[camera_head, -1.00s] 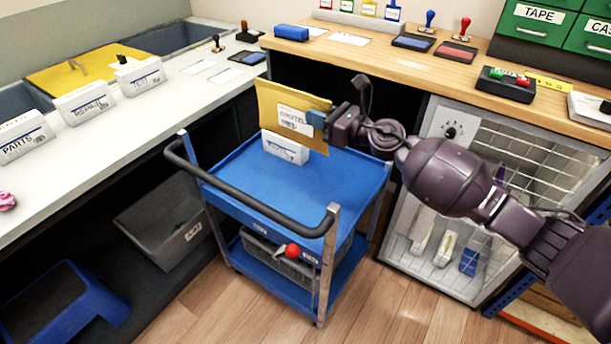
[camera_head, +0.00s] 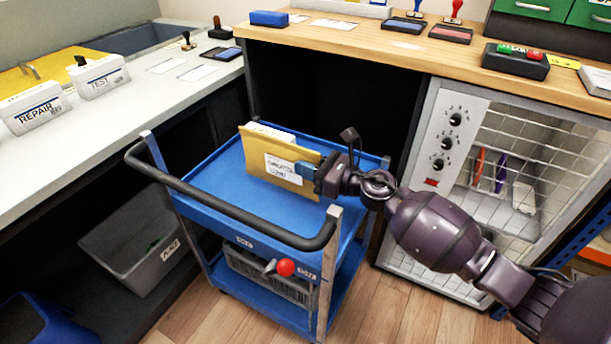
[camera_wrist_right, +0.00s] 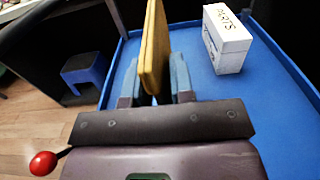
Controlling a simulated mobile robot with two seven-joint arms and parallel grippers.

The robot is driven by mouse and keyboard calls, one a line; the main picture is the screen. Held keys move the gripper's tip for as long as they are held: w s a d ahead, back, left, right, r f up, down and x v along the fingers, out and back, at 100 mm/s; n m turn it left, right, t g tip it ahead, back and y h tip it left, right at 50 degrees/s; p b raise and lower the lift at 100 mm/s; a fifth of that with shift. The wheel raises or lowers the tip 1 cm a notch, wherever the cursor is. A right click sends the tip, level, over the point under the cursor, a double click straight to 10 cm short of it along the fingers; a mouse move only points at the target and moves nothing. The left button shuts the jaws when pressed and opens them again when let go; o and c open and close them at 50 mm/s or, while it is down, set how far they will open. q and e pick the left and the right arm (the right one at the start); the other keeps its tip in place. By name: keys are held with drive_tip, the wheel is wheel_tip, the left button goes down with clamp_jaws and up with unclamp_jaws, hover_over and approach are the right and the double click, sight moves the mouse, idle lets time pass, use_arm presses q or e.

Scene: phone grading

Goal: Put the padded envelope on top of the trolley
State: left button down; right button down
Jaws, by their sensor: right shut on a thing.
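The padded envelope (camera_head: 262,166) is yellow with a white printed label. It stands on edge over the blue top tray of the trolley (camera_head: 210,184), and I cannot tell whether its lower edge touches the tray. My right gripper (camera_head: 309,170) is shut on the envelope's right end. In the right wrist view the envelope (camera_wrist_right: 155,50) shows edge-on between the fingers of the right gripper (camera_wrist_right: 156,82). A white box marked PARTS (camera_wrist_right: 228,42) stands on the tray beside the envelope; in the head view it is mostly hidden behind it. My left gripper is not in view.
The trolley's black handle (camera_head: 225,207) runs along its near side. A red knob (camera_head: 285,267) shows below it. A white counter (camera_head: 100,130) with white boxes is at left. A wooden bench (camera_head: 390,55) with stamps and pads is behind. A caged cabinet (camera_head: 455,180) stands at right.

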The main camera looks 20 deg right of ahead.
wheel_tip(320, 180, down, 3)
drive_tip(key=shift+f+b, duration=0.2)
drive_tip(key=shift+b, duration=0.25)
drive_tip(key=shift+r, duration=0.35)
drive_tip(key=shift+f, duration=0.3)
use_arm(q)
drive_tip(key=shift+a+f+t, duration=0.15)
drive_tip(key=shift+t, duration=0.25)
use_arm(e)
drive_tip(key=c, duration=1)
unclamp_jaws()
drive_tip(key=shift+r, duration=0.1)
drive_tip(key=shift+r, duration=0.3)
use_arm(q)
drive_tip(key=shift+p, duration=0.35)
use_arm(e)
drive_tip(key=v, duration=1.2)
drive_tip(key=shift+f, duration=0.2)
